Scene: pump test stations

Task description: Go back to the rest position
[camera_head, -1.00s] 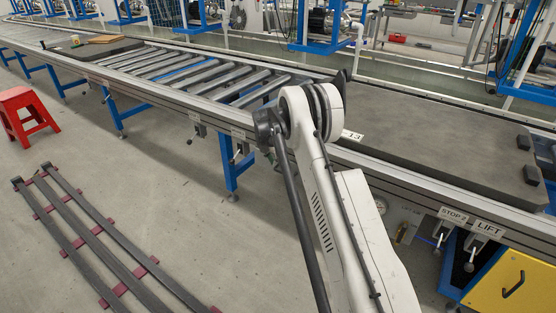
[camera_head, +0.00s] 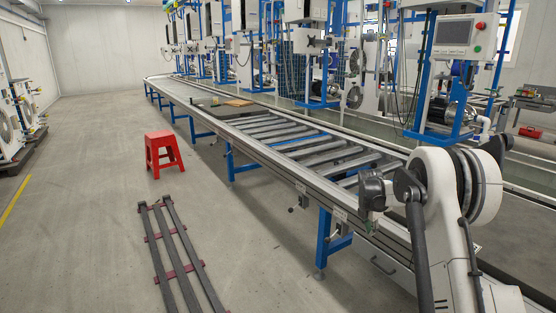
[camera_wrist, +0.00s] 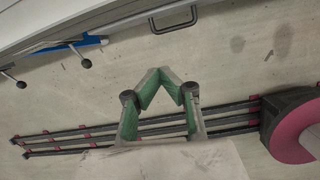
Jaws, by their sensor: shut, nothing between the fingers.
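My gripper (camera_wrist: 161,72) shows in the wrist view, with its green-padded fingers bent inward and their tips together. Nothing is held between them. It hangs over the bare floor, and dark rails lie on the floor below and behind it. In the head view my white arm rises at the lower right, in front of the conveyor.
The roller conveyor (camera_head: 322,152) runs from the right to the far left. A red stool (camera_head: 163,152) and floor rails (camera_head: 171,250) stand left of it. Pump stations line its far side. A dark handle (camera_wrist: 174,21) and a lever knob (camera_wrist: 85,62) show above my gripper.

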